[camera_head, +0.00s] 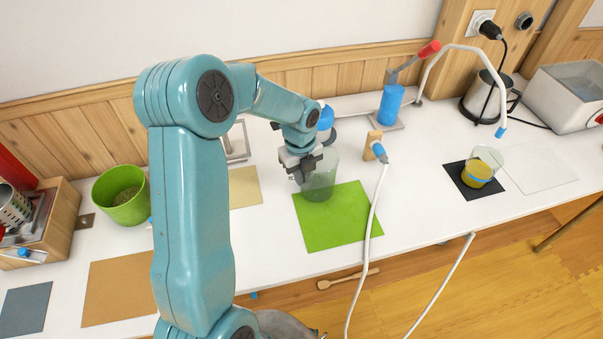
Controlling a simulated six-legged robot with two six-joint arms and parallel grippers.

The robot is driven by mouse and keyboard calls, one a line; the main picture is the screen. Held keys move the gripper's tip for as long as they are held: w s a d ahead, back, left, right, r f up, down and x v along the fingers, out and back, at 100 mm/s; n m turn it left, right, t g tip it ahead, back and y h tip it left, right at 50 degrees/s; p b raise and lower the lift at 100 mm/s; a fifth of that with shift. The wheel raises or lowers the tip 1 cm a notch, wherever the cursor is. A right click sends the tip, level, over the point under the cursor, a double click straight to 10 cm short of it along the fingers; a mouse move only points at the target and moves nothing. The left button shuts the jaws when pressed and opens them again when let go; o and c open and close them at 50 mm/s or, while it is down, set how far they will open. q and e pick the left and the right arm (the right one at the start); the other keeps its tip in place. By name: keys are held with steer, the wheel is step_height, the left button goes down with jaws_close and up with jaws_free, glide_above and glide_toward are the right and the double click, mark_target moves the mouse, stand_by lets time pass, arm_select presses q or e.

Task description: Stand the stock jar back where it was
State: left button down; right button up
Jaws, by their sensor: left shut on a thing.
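A clear jar (321,179), which I take to be the stock jar, is upright at the back left part of the green mat (338,229). Its see-through wall looks greenish. I cannot tell whether its base touches the mat. My left gripper (303,172) is shut on the jar at its left side. My left arm hides part of the table behind it. My right gripper is not in view.
A green bowl (121,195) stands at left. A blue pump (391,100) with a red handle stands at the back. A jar with yellow contents (477,173) is on a black mat (462,188). A white hose (373,208) crosses the green mat's right edge. The white mat (540,166) is bare.

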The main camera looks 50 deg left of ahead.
arm_select(q)
steer(key=c, duration=1.2)
jaws_free()
steer(key=shift+s+r+p, duration=0.1)
steer(key=shift+r+p, duration=3.25)
steer(key=shift+r, duration=0.65)
step_height(320, 180, down, 8)
steer(key=b, duration=0.6)
steer(key=shift+f+b, duration=0.1)
steer(key=shift+b, duration=0.3)
